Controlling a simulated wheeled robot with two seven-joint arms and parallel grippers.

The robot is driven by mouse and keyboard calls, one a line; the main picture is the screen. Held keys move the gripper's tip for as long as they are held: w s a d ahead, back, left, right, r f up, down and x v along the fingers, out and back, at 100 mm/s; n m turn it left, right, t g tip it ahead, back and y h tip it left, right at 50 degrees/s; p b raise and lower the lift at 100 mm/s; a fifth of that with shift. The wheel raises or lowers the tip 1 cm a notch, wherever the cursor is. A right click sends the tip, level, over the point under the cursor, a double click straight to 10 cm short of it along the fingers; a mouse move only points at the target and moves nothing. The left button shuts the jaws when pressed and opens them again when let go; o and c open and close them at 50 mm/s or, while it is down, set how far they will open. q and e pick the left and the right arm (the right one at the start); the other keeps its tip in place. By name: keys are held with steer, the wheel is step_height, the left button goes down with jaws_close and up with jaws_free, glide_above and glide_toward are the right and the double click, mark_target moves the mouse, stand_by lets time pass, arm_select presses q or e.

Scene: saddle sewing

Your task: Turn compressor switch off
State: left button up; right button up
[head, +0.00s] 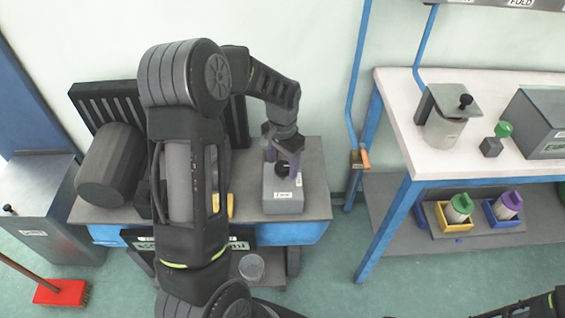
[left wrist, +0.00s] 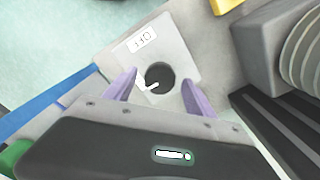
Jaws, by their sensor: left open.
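The compressor switch is a grey box (head: 283,200) on the bench at the middle of the head view, with a round black knob (head: 283,169) on top. In the left wrist view the black knob (left wrist: 162,73) has a white pointer mark at its lower left. A white label (left wrist: 142,41) on the box, apparently reading OFF, lies above and left of the knob. My left gripper (head: 283,162) is open, its purple fingers on either side of the knob. I cannot tell whether they touch it. My right gripper is out of view.
A dark cylindrical tank (head: 110,165) and black slatted panel stand left on the bench (head: 318,185). A white table (head: 400,110) at right bears a lidded pot (head: 442,130) and a grey box (head: 535,120). A red broom (head: 62,292) lies at lower left.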

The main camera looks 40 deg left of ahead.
arm_select(q)
steer(key=shift+f, duration=0.2)
steer(key=shift+c, duration=0.2)
steer(key=c, duration=1.3)
